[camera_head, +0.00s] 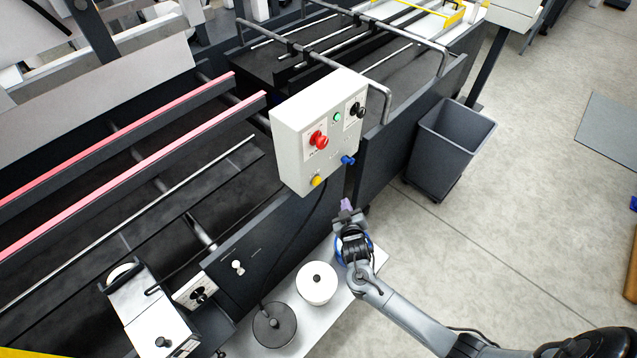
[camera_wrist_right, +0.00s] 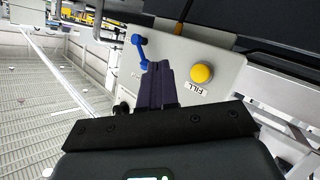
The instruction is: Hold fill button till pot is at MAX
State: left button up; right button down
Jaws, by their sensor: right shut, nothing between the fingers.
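A yellow button (camera_head: 317,180) sits at the lower edge of the white control box (camera_head: 299,153). In the right wrist view the yellow button (camera_wrist_right: 201,73) has a FILL label beside it. My right gripper (camera_head: 347,204) is below and right of the control box, its closed fingers empty. In the right wrist view the fingertips (camera_wrist_right: 157,70) are left of the button, apart from it. A white round pot (camera_head: 316,284) and a dark round one (camera_head: 274,326) stand on a pale shelf; which is the glue pot, and any MAX mark, I cannot tell. My left gripper is out of view.
A blue knob (camera_head: 347,160) is close right of the yellow button; a red button (camera_head: 318,140) and green button (camera_head: 337,117) are above. The dark machine frame runs behind. A grey bin (camera_head: 450,145) stands right, with open floor around it.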

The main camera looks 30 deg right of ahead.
aim_at(317, 181)
jog(key=w+a+b, duration=0.1)
jog(key=w+b, duration=0.4)
jog(key=w, duration=0.3)
jog(key=shift+w+a, duration=0.2)
jog(key=shift+a, duration=0.2)
dwell(0.3)
dwell(0.7)
dwell(0.7)
jog(key=shift+w, duration=0.15)
jog(key=shift+w+a, duration=0.1)
jog(key=shift+w, duration=0.2)
